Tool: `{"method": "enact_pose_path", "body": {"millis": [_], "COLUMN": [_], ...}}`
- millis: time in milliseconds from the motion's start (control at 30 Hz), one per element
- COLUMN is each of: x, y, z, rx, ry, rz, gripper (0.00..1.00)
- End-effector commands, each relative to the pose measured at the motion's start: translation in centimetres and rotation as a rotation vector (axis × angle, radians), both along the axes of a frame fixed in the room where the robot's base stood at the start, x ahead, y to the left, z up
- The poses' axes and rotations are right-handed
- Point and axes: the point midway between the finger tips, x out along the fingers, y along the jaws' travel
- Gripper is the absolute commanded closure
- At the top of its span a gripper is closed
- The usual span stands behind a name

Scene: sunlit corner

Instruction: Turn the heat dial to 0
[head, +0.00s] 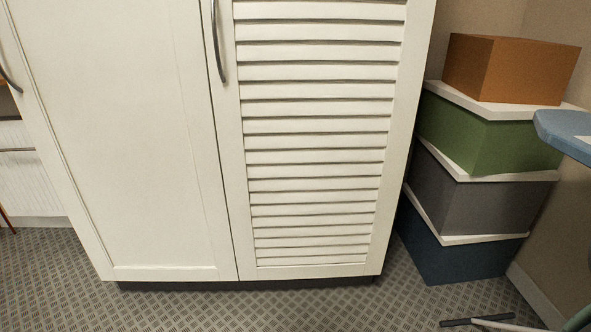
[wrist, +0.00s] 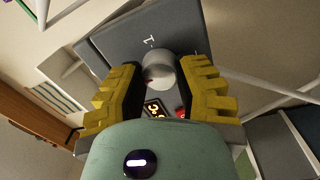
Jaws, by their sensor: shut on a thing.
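The heat dial (wrist: 160,68) is a pale grey round knob on a dark grey panel (wrist: 110,38) in the wrist view. A small red mark shows on the left of its face, and a white mark like a 1 is printed on the panel beside it. My gripper (wrist: 158,80), with yellow ridged fingers and dark pads, is shut on the dial, one finger on each side. A small display with lit digits (wrist: 155,108) and a red part (wrist: 181,113) show between the fingers, partly hidden by the gripper. The head view shows neither dial nor gripper.
In the head view a white cabinet (head: 120,120) with a louvred door fills the middle. Stacked boxes (head: 478,195) stand right of it. A blue padded board end (head: 566,133) juts in at the right edge, with legs (head: 490,322) on the floor below.

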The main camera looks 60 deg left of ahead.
Motion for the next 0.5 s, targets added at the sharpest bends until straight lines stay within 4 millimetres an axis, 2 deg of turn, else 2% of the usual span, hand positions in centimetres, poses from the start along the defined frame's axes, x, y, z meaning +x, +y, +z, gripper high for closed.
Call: {"method": "enact_pose_path", "body": {"millis": [33,500], "x": [0.00,-0.06], "y": [0.00,-0.05], "z": [-0.44,-0.49], "rx": [-0.008,-0.053], "ry": [0.017,0.045], "rz": [-0.003,-0.005], "gripper": [1.00,1.00]}}
